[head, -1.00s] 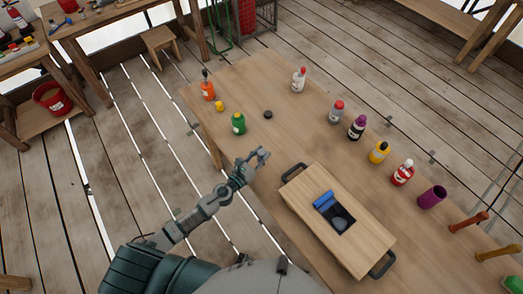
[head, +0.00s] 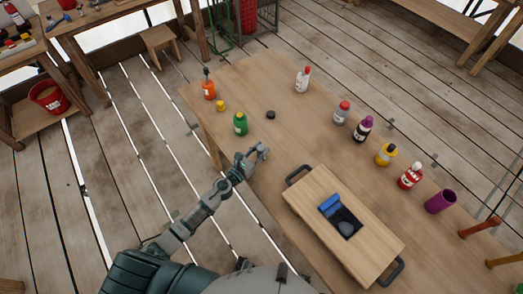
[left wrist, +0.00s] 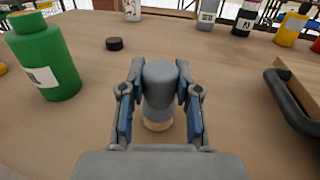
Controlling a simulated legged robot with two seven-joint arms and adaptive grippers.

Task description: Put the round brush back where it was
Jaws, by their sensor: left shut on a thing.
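My left gripper (head: 258,153) is over the near left edge of the table. In the left wrist view its two blue-padded fingers (left wrist: 158,105) are shut on the sides of a grey, rounded piece with a pale lower end, which looks like the round brush (left wrist: 159,85). The brush stands upright between the fingers. I cannot tell whether its pale end touches the table. A green bottle (head: 240,124) stands just beyond the gripper; it also shows at left in the wrist view (left wrist: 45,60). My right gripper is not in view.
A wooden board with black handles (head: 370,250) carries a dark tray (head: 345,218) with a blue block (head: 330,203). A black disc (head: 270,114) lies behind the gripper. Several bottles and a purple cup (head: 440,202) line the far side. The table's middle is clear.

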